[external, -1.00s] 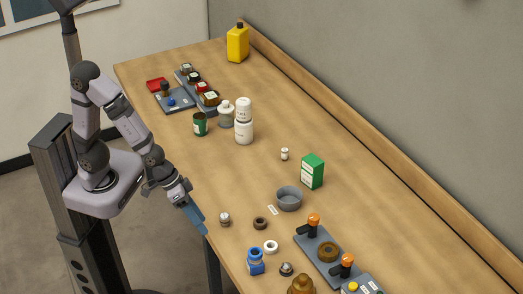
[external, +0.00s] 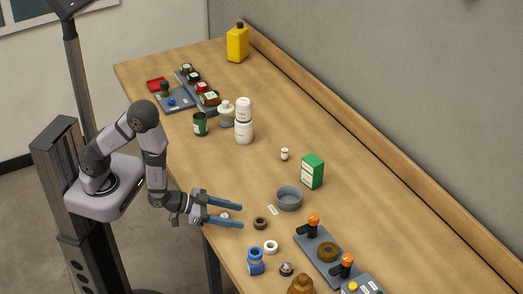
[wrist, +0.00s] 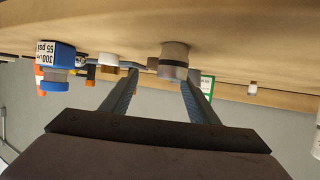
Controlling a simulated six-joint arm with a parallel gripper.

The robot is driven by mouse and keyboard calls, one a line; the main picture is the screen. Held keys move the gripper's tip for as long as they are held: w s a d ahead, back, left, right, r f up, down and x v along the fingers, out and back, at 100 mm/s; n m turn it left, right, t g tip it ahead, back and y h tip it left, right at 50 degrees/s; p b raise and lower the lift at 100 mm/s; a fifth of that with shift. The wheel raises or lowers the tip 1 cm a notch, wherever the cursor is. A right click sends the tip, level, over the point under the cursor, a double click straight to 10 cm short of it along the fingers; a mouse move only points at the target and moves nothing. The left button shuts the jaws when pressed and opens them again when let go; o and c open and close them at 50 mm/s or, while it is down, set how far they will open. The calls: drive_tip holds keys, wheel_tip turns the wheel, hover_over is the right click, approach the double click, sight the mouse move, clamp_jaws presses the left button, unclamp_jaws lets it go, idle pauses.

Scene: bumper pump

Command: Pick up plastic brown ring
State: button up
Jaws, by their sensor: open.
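The brown plastic ring (external: 260,223) lies flat on the wooden table in the external view, just beyond my fingertips and left of the label-like white card. My gripper (external: 241,217) is open and reaches in from the table's left edge, its blue fingers pointing right toward the ring. A small metal fitting (external: 224,215) shows between the fingers; it also appears as a grey cylinder (wrist: 173,60) near the fingers in the wrist view. There the picture is upside down, and the ring is mostly hidden behind this fitting.
A white ring (external: 271,247) and a blue fitting (external: 255,262) sit nearer the front. A grey bowl (external: 289,198) stands behind the brown ring, with a green box (external: 312,171) beyond. A grey panel with orange-topped valves (external: 318,248) is at right. The table's middle is fairly clear.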

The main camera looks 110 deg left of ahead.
sight(264, 222)
drive_tip(key=shift+p+x, duration=0.3)
drive_tip(key=shift+x, duration=0.8)
drive_tip(key=shift+w+p, duration=0.45)
drive_tip(key=shift+w, duration=0.15)
drive_tip(key=shift+p+x, duration=0.7)
drive_tip(key=shift+x, duration=1.4)
drive_tip(key=shift+d, duration=0.1)
drive_tip(key=c, duration=1.1)
